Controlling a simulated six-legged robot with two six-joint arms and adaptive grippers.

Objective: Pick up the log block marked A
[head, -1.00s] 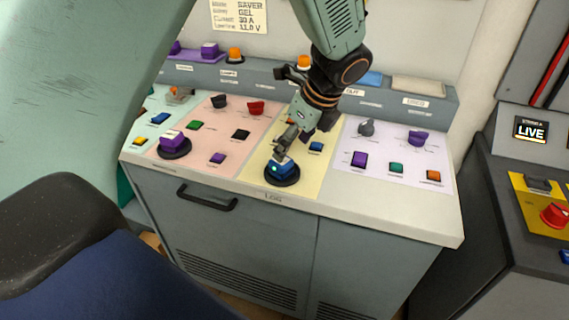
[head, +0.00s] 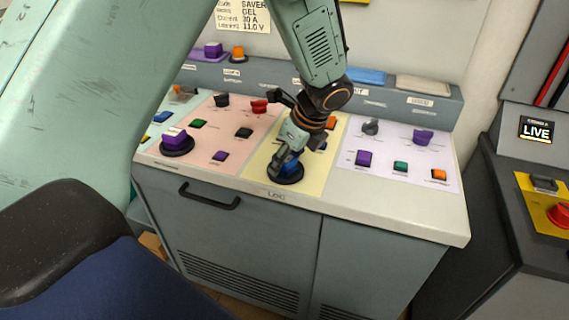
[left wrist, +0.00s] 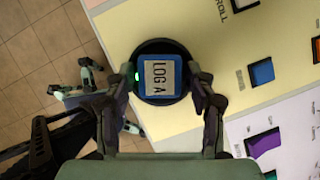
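The log block marked A (left wrist: 162,77) is blue with a white label reading "LOG A". It sits on a round black base (left wrist: 160,101) on the yellow panel section in the left wrist view. My left gripper (left wrist: 161,77) is open over it, with one finger on each side and a narrow gap showing between fingers and block. In the head view my left gripper (head: 283,166) reaches down over the same black base (head: 287,178) and hides most of the block. My right gripper is not in view.
A purple-and-white block (head: 175,138) stands on another round base to the left. Small coloured buttons and knobs surround the area, including a blue button (left wrist: 262,72) and a purple button (head: 363,158). A raised back ledge (head: 390,98) runs behind. A dark console (head: 535,200) stands at right.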

